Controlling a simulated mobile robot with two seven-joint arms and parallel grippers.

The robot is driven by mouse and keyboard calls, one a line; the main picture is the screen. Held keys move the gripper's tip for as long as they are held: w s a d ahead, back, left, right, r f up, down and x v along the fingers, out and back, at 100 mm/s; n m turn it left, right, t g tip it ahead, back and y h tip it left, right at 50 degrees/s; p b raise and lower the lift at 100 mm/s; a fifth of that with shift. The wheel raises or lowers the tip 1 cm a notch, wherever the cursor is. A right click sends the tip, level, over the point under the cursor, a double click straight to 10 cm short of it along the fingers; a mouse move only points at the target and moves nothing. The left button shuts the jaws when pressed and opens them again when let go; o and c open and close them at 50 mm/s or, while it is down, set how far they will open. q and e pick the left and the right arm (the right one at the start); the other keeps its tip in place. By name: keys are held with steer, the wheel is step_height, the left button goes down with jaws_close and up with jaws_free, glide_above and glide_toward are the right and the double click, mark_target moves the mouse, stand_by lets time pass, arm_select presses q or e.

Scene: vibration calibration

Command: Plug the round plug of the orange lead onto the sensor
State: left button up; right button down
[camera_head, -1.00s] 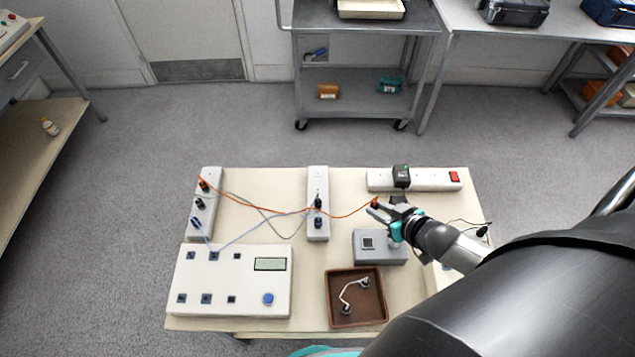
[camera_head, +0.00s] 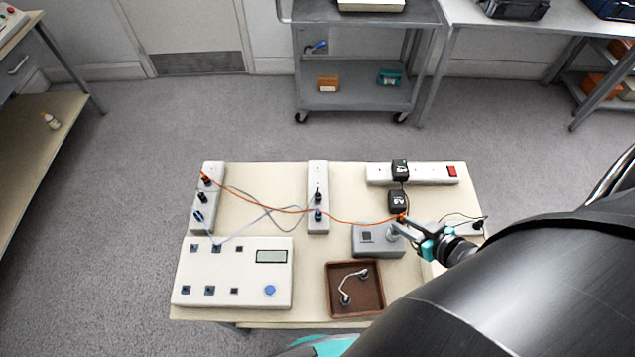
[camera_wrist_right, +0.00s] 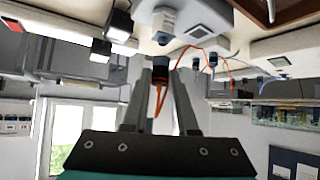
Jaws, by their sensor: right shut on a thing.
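The orange lead (camera_head: 345,220) runs from the strip at the left, across the middle strip, to my right gripper (camera_head: 403,223). The gripper is shut on the lead's dark round plug (camera_wrist_right: 160,68), whose orange cable loops between the fingers in the right wrist view. The sensor seems to be the pale upright cylinder (camera_head: 392,234) on the grey box (camera_head: 367,250); it also shows in the right wrist view (camera_wrist_right: 164,22), beyond the fingertips. The plug is close to the sensor and looks apart from it. My left gripper is not in view.
A white panel (camera_head: 270,300) with a display is at front left, a brown tray (camera_head: 330,307) with a white lead at front centre. A black adapter (camera_head: 397,201) sits behind the sensor, near the back power strip (camera_head: 430,172). Blue and grey leads cross the left side.

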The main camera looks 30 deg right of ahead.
steer(key=shift+f, duration=0.35)
steer(key=shift+f+b, duration=0.35)
steer(key=shift+f, duration=0.05)
steer(key=shift+a+f, duration=0.1)
steer(key=shift+f, duration=0.5)
stand_by(2.6)
steer(key=shift+w+a+r+m+h+p, duration=0.1)
steer(key=shift+m+h+p, duration=0.75)
steer(key=shift+m, duration=0.1)
steer(key=shift+w+a+r+m+h+p, duration=0.1)
steer(key=shift+m+h+p, duration=0.6)
steer(key=shift+m+h, duration=0.2)
steer(key=shift+a+m+g+h+p, duration=0.15)
steer(key=shift+m+g+h+p, duration=0.15)
steer(key=shift+m+h+p, duration=0.35)
steer(key=shift+w+a+m+g+h, duration=0.1)
steer(key=shift+m+g+h, duration=0.2)
steer(key=shift+m+h, duration=0.35)
steer(key=shift+m+g+h, duration=0.3)
steer(key=shift+m+h, duration=0.15)
steer(key=shift+m, duration=0.4)
